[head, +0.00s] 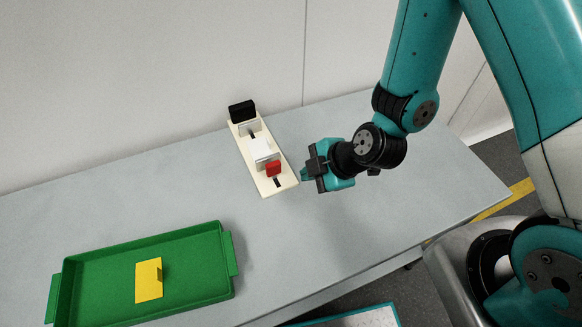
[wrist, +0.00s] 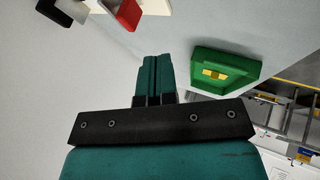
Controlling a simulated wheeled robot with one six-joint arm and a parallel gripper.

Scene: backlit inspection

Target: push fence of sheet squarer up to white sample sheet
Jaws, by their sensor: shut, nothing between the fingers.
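The sheet squarer is a long cream base (head: 282,184) on the table, with a black block (head: 242,111) at its far end and a grey upright plate near that. A white sample sheet (head: 261,150) stands in its middle part. A red block (head: 273,168), seemingly the fence's handle, is on the near side of the sheet above a dark slot. I cannot tell whether fence and sheet touch. My gripper (head: 304,174) is shut and empty, just right of the base's near end. In the wrist view, the shut fingers (wrist: 155,66) are clear of the red block (wrist: 125,12).
A green tray (head: 229,255) with a yellow angled piece (head: 149,280) stands at the table's front left. The grey table (head: 350,225) is clear between tray and squarer and in front of my gripper. A pale wall runs behind the table.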

